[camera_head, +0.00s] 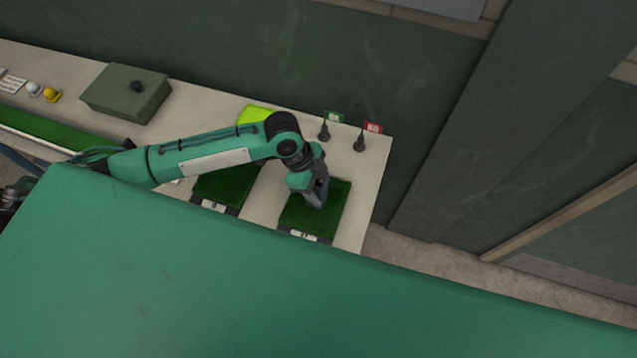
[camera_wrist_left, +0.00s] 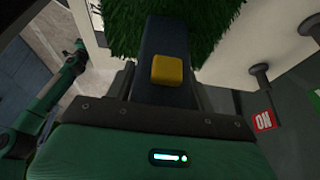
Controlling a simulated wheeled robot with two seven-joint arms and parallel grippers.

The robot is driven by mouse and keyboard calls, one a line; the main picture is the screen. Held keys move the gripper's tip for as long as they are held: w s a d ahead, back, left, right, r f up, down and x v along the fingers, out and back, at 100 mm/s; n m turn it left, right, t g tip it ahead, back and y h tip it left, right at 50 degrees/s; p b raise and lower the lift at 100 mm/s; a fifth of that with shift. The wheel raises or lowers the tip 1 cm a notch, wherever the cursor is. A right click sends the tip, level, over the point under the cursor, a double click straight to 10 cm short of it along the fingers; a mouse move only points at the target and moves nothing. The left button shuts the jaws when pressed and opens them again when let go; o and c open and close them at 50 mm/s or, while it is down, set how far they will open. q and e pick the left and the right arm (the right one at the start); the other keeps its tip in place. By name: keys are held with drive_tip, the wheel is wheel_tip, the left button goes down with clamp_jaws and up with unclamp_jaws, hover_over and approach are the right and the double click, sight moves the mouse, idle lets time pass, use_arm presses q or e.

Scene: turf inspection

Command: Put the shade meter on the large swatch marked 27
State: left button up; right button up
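The shade meter (camera_wrist_left: 150,85) is a dark, narrow block with a yellow button, seen in the left wrist view between my left gripper's fingers. My left gripper (camera_head: 314,187) is shut on it, over the right-hand dark green turf swatch (camera_head: 333,216). The swatch's turf shows beyond the meter's far end in the left wrist view (camera_wrist_left: 205,18). I cannot tell whether the meter touches the turf. Another turf swatch (camera_head: 228,187) lies to the left, partly behind my arm. Each has a label at its front edge, too small to read.
On the pale bench (camera_head: 351,222) stand a green marker (camera_head: 334,117) and a red marker (camera_head: 372,127) on dark bases behind the swatch. A bright yellow-green piece (camera_head: 253,114) and a lidded green box (camera_head: 126,92) lie further left. The bench ends just right of the swatch.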

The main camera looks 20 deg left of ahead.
use_arm(q)
drive_tip(key=shift+o, duration=1.1)
drive_tip(key=b+v, duration=0.2)
drive_tip(key=v, duration=0.9)
drive_tip(key=shift+d+b, duration=0.1)
drive_tip(key=shift+b, duration=0.2)
drive_tip(key=shift+a+r, duration=0.25)
drive_tip(key=shift+r, duration=0.4)
drive_tip(key=shift+s+f, duration=0.1)
